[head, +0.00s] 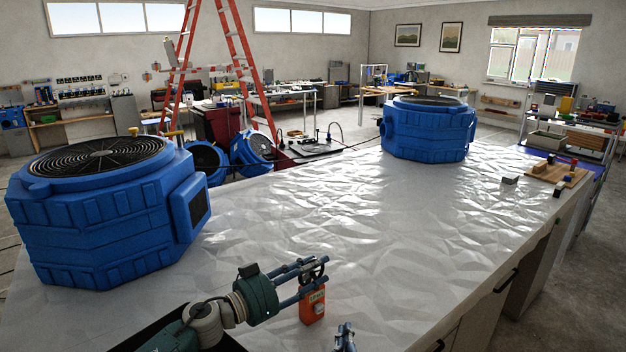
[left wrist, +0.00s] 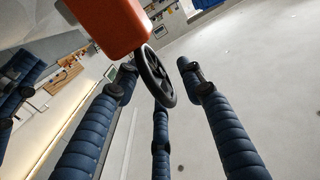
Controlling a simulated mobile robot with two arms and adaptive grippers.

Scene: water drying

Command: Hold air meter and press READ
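The air meter (head: 312,306) has an orange body with a small green screen and a black ring on top. It is upright over the near part of the table; whether its base touches the sheet is unclear. My left gripper (head: 314,273) reaches in from the left with its fingers around the black ring. In the left wrist view, the ring (left wrist: 155,78) sits among the spread blue fingers, with small gaps beside it, under the orange body (left wrist: 108,22). My right gripper (head: 345,335) shows only its fingertips at the bottom edge, just below the meter. The READ button is too small to make out.
The table has a crumpled white sheet (head: 400,230). A large blue fan (head: 100,215) stands at its left and another (head: 428,130) at its far end. A wooden board (head: 555,176) with small items lies at the far right. The table middle is clear.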

